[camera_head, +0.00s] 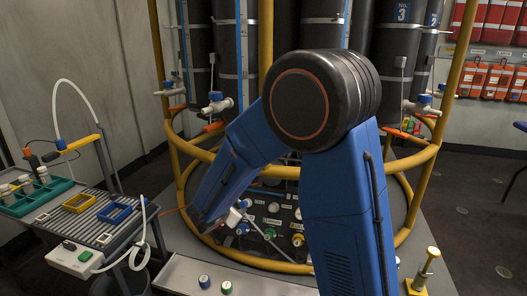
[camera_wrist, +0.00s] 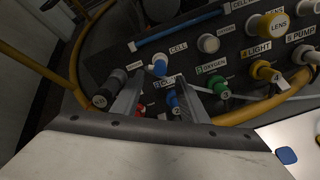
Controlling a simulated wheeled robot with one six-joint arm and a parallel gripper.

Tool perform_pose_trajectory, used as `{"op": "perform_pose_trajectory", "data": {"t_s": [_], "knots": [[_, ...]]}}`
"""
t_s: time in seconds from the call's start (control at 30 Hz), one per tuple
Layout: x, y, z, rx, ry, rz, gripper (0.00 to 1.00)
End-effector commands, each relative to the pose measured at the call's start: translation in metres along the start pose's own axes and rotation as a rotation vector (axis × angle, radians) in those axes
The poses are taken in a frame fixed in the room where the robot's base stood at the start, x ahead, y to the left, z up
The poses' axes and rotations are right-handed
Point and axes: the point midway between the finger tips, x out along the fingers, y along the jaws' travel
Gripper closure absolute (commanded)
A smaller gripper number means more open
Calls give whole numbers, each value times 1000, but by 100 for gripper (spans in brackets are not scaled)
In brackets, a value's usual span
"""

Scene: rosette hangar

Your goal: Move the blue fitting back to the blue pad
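In the wrist view my gripper (camera_wrist: 160,80) has its two fingers apart, pointing at the dark fittings panel. A blue fitting (camera_wrist: 160,65) with a pale end shows just beyond and between the fingertips, by the CELL label. Another blue piece (camera_wrist: 173,99) shows lower, between the fingers beside the right one. I cannot tell which is the task's fitting; neither is visibly clamped. In the head view my arm hides most of my gripper (camera_head: 232,212), which is near the panel.
The panel also bears a green fitting (camera_wrist: 220,87), a yellow one (camera_wrist: 263,70) and a black one (camera_wrist: 108,88). A yellow ring rail (camera_head: 186,150) surrounds the dark cylinders and panel. A slatted bench (camera_head: 95,215) with trays stands at left. A yellow-topped post (camera_head: 431,254) stands at right.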

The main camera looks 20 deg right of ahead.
Motion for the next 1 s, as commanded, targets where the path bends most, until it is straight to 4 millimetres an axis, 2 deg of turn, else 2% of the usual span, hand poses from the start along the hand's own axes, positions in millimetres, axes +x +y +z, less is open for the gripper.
{"op": "perform_pose_trajectory", "data": {"t_s": [0.5, 0.7, 1.0], "knots": [[60, -1, -1, 0, 1, -2, 60], [72, 0, 0, 1, 0, -1, 60], [74, 0, 0, 1, 1, 0, 60]]}}
